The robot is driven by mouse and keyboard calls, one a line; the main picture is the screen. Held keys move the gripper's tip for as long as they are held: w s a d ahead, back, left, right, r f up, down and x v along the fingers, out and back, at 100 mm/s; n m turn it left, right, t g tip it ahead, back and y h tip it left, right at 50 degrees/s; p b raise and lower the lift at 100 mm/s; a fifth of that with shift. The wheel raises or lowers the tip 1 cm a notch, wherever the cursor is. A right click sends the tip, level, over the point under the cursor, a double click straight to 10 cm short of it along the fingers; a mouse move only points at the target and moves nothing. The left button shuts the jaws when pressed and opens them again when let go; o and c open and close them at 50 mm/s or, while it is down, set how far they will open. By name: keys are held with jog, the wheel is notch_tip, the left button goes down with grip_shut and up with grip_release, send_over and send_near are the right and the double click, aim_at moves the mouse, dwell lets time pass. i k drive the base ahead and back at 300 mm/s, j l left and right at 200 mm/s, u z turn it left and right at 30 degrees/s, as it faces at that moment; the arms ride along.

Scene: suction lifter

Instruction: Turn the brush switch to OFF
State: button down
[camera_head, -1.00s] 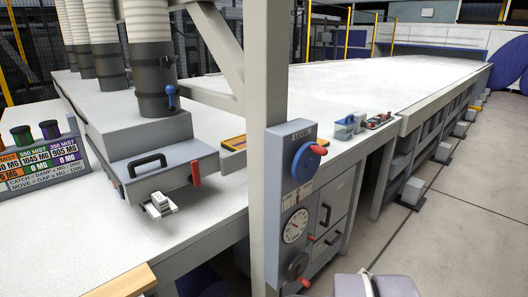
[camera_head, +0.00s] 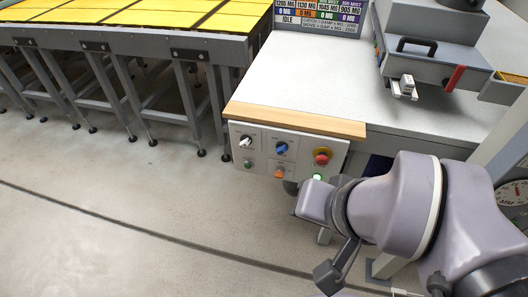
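A pale control panel (camera_head: 262,158) hangs under the wooden front edge of the white table. It carries a white knob (camera_head: 245,141), a blue knob (camera_head: 281,148) and a red stop button (camera_head: 321,156) in the upper row. Below are a dark green button (camera_head: 248,163), an orange knob (camera_head: 279,172) and a lit green lamp or button (camera_head: 317,177). The labels are too small to read, so I cannot tell which is the brush switch or its setting. My lilac arm reaches in from the right, its end just below the panel's right part. My gripper's fingers cannot be made out.
A grey lifter head (camera_head: 430,68) with a black handle and red lever stands over the white table (camera_head: 300,75). A grey-framed rack (camera_head: 110,42) with yellow panels stands at the left. The floor before the panel is open on the left.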

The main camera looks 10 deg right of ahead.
aim_at(245, 140)
jog(key=i+j, duration=0.1)
jog(key=j, duration=0.55)
jog(key=i+j+z, duration=0.1)
jog(key=j, duration=0.55)
jog(key=i+j, duration=0.1)
jog(key=j, duration=0.55)
jog(key=i+j+z, duration=0.1)
jog(key=j, duration=0.55)
